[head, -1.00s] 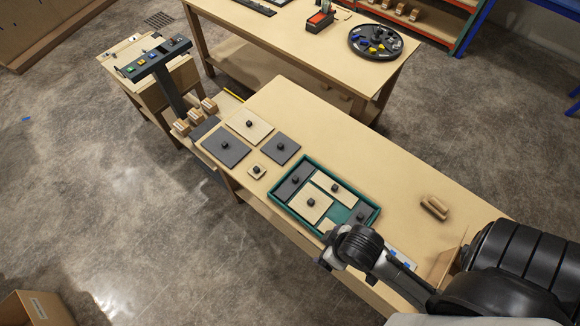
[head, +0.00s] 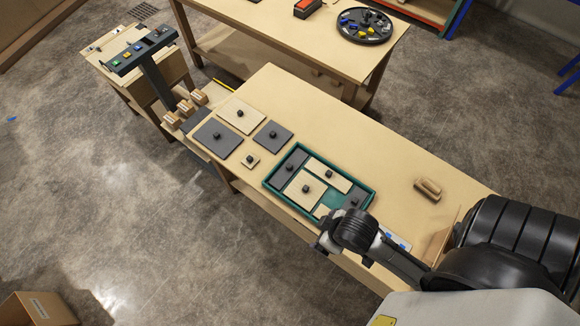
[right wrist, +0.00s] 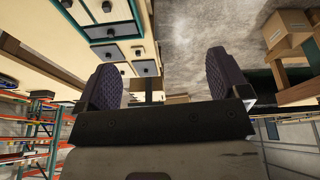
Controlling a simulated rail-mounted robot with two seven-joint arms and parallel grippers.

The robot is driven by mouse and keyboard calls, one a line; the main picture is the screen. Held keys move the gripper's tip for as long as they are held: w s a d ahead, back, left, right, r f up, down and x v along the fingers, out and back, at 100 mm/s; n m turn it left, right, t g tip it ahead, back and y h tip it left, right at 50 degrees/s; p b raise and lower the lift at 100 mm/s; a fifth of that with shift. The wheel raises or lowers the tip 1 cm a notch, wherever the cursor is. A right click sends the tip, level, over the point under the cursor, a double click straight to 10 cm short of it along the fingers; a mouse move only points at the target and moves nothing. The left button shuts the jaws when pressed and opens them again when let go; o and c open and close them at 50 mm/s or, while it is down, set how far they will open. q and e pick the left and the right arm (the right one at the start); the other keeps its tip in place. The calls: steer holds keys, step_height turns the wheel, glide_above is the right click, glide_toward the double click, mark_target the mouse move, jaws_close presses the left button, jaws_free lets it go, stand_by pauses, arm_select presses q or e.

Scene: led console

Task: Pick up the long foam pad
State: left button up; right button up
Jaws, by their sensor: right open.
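A teal tray (head: 268,183) on the long table holds several flat pads with black knobs. Among them are a long dark grey pad (head: 290,166) at its left end and a long tan pad (head: 329,174) along its far side. I cannot tell from the picture which one is the long foam pad. My right gripper (head: 328,238) is over the tray's near right corner and hides part of it. In the right wrist view my right gripper (right wrist: 161,82) is open and empty, with the tray beyond at upper left. My left gripper is not in view.
Left of the tray lie loose knobbed pads: a large grey one (head: 210,142), a tan one (head: 233,121), a smaller grey one (head: 278,131) and a small tan one. A tan block (head: 428,189) lies to the right. The table's far side is clear.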

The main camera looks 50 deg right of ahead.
steer(key=c, duration=0.7)
stand_by(0.3)
